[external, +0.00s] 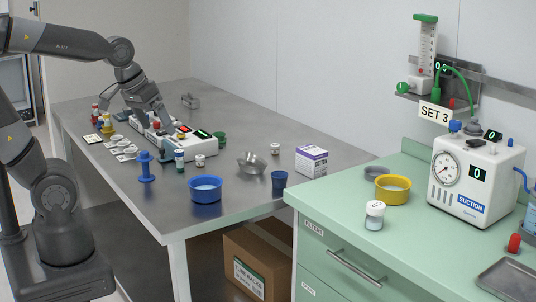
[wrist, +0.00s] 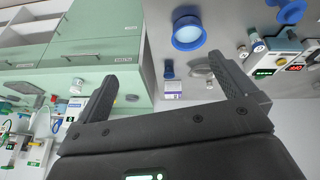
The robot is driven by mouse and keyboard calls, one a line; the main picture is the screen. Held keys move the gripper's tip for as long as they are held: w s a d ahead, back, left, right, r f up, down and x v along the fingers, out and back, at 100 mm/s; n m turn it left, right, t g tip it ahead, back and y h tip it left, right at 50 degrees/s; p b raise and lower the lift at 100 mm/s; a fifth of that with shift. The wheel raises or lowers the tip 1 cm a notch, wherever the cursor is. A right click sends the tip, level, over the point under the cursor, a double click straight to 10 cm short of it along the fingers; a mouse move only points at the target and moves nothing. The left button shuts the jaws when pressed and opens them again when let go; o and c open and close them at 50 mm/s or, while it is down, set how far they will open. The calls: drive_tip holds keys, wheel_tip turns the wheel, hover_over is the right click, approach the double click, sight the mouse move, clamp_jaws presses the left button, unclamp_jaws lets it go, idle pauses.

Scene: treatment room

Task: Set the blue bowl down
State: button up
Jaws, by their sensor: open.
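The blue bowl (external: 206,194) stands upright on the steel table near its front edge, with a pale blue inside. It also shows at the top of the wrist view (wrist: 188,43), beyond the fingers. My gripper (external: 162,120) is over the white device at the middle of the table, behind and left of the bowl and apart from it. In the wrist view my gripper (wrist: 164,76) has its two fingers wide apart with nothing between them.
A blue spool (external: 146,168), a metal bowl (external: 251,162), a dark blue cup (external: 279,183) and a box (external: 311,160) stand around the bowl. A yellow bowl (external: 392,189) and the suction unit (external: 477,175) are on the green counter. Bare steel lies in front of the bowl.

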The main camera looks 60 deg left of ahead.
drive_tip(key=s, duration=0.1)
drive_tip(key=s+d+r+m, duration=0.1)
drive_tip(key=s, duration=0.1)
drive_tip(key=s+m, duration=0.1)
drive_tip(key=shift+s+d+r+t+y, duration=0.15)
drive_tip(key=shift+s+r+t+y, duration=0.15)
drive_tip(key=shift+r+t, duration=0.1)
